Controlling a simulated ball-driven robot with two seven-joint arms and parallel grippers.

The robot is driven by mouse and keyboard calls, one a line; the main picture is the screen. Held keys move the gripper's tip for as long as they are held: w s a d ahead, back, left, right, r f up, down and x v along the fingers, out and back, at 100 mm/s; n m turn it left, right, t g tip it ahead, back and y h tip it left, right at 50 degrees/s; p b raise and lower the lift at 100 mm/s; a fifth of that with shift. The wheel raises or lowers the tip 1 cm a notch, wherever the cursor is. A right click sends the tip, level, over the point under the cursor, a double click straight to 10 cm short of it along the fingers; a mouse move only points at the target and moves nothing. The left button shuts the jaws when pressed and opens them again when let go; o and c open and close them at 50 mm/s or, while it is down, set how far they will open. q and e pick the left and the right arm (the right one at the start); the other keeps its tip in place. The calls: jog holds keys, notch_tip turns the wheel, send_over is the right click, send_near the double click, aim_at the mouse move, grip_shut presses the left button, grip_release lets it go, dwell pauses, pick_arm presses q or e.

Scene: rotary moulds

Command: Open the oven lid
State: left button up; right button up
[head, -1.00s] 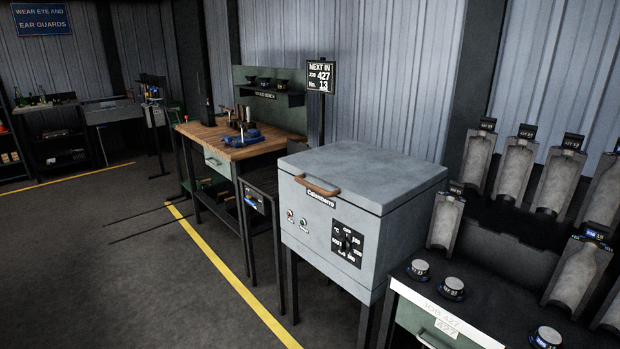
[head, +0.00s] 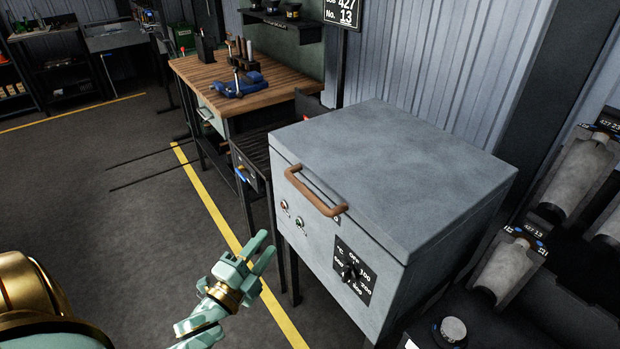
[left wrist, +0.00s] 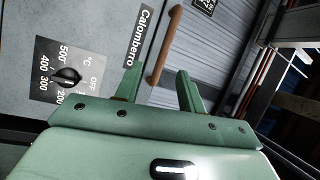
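The oven is a grey metal box on legs, with its flat lid (head: 395,180) lying shut on top. A brown handle (head: 314,191) is fixed at the lid's front edge, and it also shows in the left wrist view (left wrist: 164,45). A black temperature dial (head: 352,272) is on the oven's front (head: 310,245). My left gripper (head: 262,250) is in front of the oven, lower than the handle and apart from it. In the left wrist view its two fingers (left wrist: 158,92) are spread with nothing between them, the handle showing beyond them. My right gripper is not in view.
A wooden-topped workbench (head: 270,88) with a blue vise (head: 238,86) stands beyond the oven to the left. At the right is a dark bench with grey moulds (head: 510,268). The floor (head: 120,215) in front of the oven is clear, with a yellow line.

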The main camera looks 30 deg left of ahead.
aim_at(306, 189)
pick_arm(q)
jog(key=w+r, duration=0.1)
jog(key=w, duration=0.4)
jog(key=w+r+m, duration=0.1)
jog(key=w, duration=0.5)
jog(key=w+r+m, duration=0.1)
jog(key=w+r, duration=0.1)
jog(key=w, duration=0.3)
jog(key=shift+w+d+h, duration=0.2)
jog(key=shift+d+h, duration=0.05)
jog(key=shift+h, duration=0.05)
grip_shut()
